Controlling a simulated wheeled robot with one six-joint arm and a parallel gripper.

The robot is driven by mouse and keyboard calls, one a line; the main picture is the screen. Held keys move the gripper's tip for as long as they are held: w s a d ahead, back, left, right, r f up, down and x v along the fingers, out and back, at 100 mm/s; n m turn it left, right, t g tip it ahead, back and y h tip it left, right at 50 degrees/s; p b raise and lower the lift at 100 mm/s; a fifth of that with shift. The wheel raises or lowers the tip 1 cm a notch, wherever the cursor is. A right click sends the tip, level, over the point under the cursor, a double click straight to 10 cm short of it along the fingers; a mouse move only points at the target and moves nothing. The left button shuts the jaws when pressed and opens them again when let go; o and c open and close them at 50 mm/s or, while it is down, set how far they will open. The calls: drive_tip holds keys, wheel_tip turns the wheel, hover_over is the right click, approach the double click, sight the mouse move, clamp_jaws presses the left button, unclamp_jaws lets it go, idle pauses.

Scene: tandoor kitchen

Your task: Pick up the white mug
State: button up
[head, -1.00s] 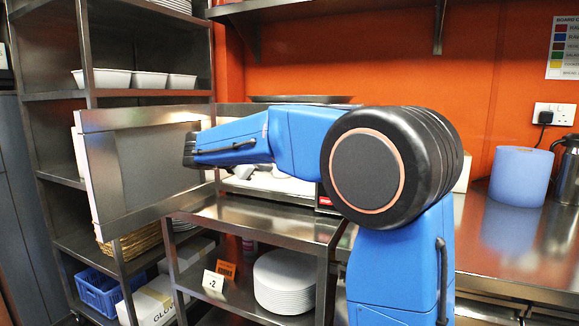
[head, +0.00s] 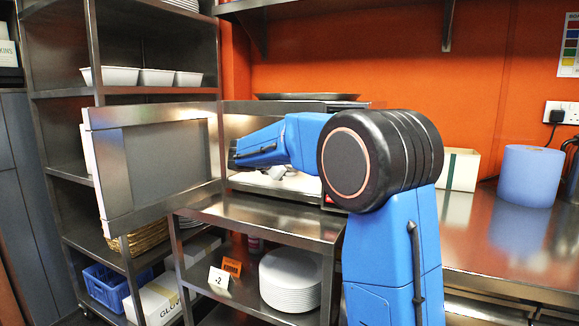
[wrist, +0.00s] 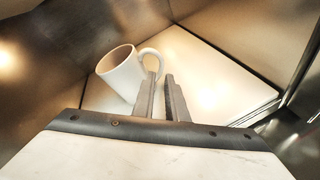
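The white mug (wrist: 121,73) is in the wrist view, inside a metal-walled space on a flat white plate (wrist: 205,75). It looks tilted in this view, and its handle points right, toward my gripper. My gripper (wrist: 161,80) has two grey fingers with a narrow gap between them and nothing clearly held. The left fingertip overlaps the handle in the picture; I cannot tell whether they touch. In the head view my arm reaches into an open oven-like appliance, and my gripper and the mug are not clearly visible there.
The appliance's open door (head: 150,170) stands out to the left. A steel shelf (head: 270,213) lies below, with stacked white plates (head: 290,282) underneath. Metal walls are close around my gripper. A blue cylinder (head: 530,175) stands on the right counter (head: 480,235).

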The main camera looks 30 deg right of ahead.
drive_tip(key=shift+x, duration=2.55)
drive_tip(key=shift+s+d+r, duration=0.15)
drive_tip(key=shift+r, duration=0.05)
clamp_jaws()
drive_tip(key=shift+r, duration=0.15)
drive_tip(key=shift+s+r, duration=0.15)
drive_tip(key=shift+r, duration=0.25)
wheel_tip(320, 180, up, 6)
drive_tip(key=s+a, duration=1.2)
drive_tip(key=a, duration=0.3)
drive_tip(key=shift+a, duration=0.35)
